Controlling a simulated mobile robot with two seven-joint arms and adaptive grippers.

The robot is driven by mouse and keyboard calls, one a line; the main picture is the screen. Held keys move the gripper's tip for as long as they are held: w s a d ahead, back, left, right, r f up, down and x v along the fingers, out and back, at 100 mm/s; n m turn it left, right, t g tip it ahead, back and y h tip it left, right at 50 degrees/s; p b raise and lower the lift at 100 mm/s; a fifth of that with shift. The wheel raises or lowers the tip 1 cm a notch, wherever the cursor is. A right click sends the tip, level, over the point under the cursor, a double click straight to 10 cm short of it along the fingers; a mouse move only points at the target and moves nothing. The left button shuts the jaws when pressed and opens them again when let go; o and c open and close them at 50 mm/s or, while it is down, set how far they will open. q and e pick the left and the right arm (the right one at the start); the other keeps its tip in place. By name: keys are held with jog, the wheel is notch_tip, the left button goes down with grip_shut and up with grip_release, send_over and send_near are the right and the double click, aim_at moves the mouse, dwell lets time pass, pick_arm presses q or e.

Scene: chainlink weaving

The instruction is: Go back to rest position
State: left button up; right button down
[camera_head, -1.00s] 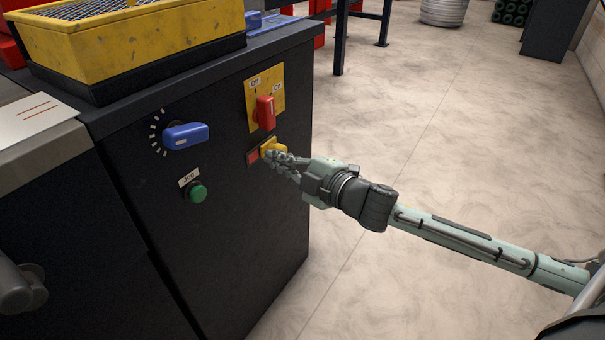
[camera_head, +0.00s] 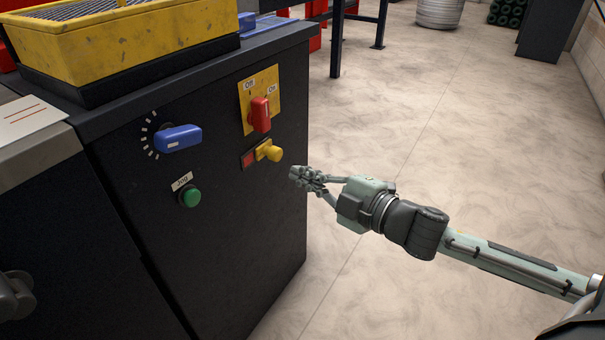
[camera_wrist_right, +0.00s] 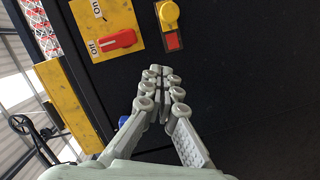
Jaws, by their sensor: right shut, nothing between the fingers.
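My right gripper (camera_head: 294,174) is shut and empty in the head view. It hangs in front of the black cabinet (camera_head: 240,240), just right of and below the yellow knob (camera_head: 269,151), apart from it. In the right wrist view the shut fingers (camera_wrist_right: 156,72) point toward the cabinet face, with the yellow knob (camera_wrist_right: 168,12) and the red switch (camera_wrist_right: 115,40) beyond the tips.
The cabinet also carries the red Off/On switch (camera_head: 260,114), a blue dial handle (camera_head: 178,138) and a green Jog button (camera_head: 190,197). A yellow bin (camera_head: 130,45) stands on top. Open floor (camera_head: 450,120) lies to the right.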

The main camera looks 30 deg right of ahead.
jog(key=s+d+f+m+g+h, duration=0.35)
jog(key=f+m, duration=0.25)
jog(key=f, duration=0.4)
jog(key=s+d+f+m+g+h, duration=0.2)
jog(key=d+f+m+h, duration=0.3)
jog(key=f, duration=0.5)
pick_arm(q)
notch_tip(320, 180, down, 2)
jog(key=shift+f+p, duration=0.15)
jog(key=shift+p, duration=0.3)
jog(key=shift+d, duration=0.1)
jog(key=shift+c, duration=0.4)
pick_arm(e)
jog(key=s+a+f+m+g, duration=0.2)
jog(key=s+f+g, duration=0.1)
jog(key=s+f, duration=0.3)
jog(key=s+a+f+m+g+y, duration=0.1)
jog(key=s+a+f+m+g, duration=0.1)
jog(key=s+f, duration=0.4)
jog(key=shift+s+a+f+g, duration=0.3)
jog(key=shift+s+a+g, duration=0.45)
jog(key=shift+g, duration=0.4)
